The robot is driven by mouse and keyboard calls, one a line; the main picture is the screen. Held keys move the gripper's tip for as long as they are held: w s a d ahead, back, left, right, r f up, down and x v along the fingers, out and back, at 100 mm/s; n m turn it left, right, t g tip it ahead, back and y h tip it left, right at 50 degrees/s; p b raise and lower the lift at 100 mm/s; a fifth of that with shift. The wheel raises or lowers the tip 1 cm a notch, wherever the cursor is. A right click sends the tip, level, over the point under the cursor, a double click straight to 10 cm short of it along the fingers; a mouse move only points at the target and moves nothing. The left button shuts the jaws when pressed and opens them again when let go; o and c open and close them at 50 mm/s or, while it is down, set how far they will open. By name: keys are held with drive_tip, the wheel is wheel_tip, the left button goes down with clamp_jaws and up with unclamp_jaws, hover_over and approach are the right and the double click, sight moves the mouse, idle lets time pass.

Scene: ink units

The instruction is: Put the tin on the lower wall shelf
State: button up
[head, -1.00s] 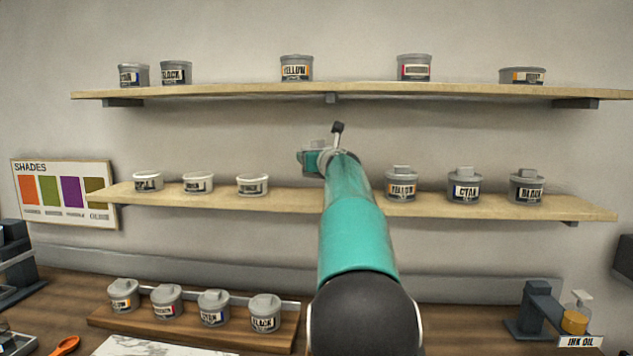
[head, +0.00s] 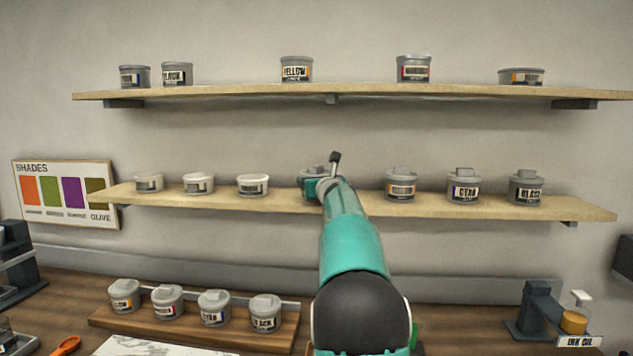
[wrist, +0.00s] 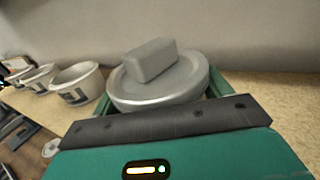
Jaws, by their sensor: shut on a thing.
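The tin (wrist: 158,82) is round and grey with a block-shaped knob on its lid. In the wrist view it sits between the fingers of my gripper (wrist: 160,100), which is shut on it. In the head view my gripper (head: 318,187) is at the lower wall shelf (head: 290,202), in the gap between the left and right groups of tins. The arm hides most of the held tin there. The tin looks level and close to the shelf board; I cannot tell whether it touches.
White tubs (head: 252,185) stand left of my gripper and lidded tins (head: 401,185) stand right of it on the same shelf. The upper shelf (head: 230,95) holds several more tins. Below, a wooden rack (head: 185,335) of tins stands on the bench.

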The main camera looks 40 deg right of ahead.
drive_tip(key=o, duration=1.3)
drive_tip(key=shift+f, duration=0.1)
drive_tip(key=shift+o, duration=0.2)
drive_tip(key=v, duration=1.2)
